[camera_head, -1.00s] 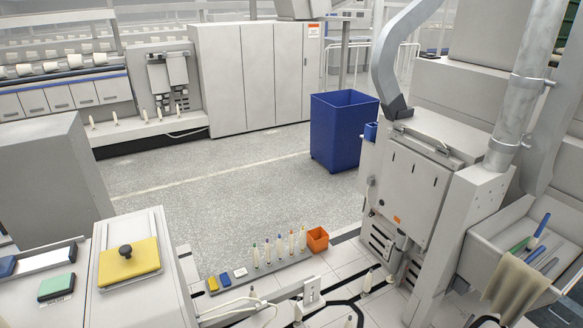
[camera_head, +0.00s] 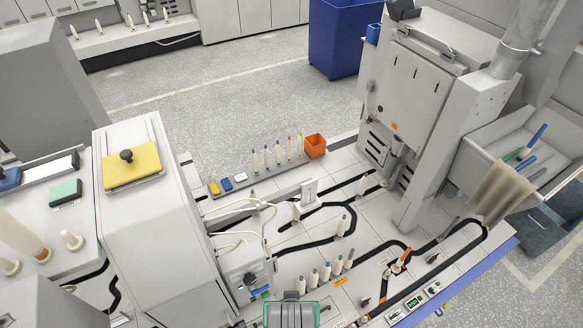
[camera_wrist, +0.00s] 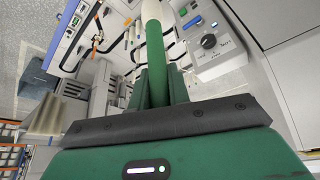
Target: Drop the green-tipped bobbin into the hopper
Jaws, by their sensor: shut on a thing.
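My gripper (camera_wrist: 157,92) is shut on a bobbin (camera_wrist: 156,60) with a green lower tube and a white upper part, pointing away from the wrist. In the head view only the back of my gripper (camera_head: 291,312) shows at the bottom edge; its fingers and the held bobbin are not visible there. I cannot tell for certain which container is the hopper: a small open orange box (camera_head: 316,146) stands at the end of the back bobbin row, and a grey open trough (camera_head: 490,143) is on the right.
Several upright bobbins (camera_head: 278,153) with coloured tips stand on the back ledge. Another row (camera_head: 326,273) stands nearer, beside black curved tracks. A grey machine (camera_head: 410,85) rises at the right, a cabinet with a yellow pad (camera_head: 132,173) at the left. A blue bin (camera_head: 345,40) is behind.

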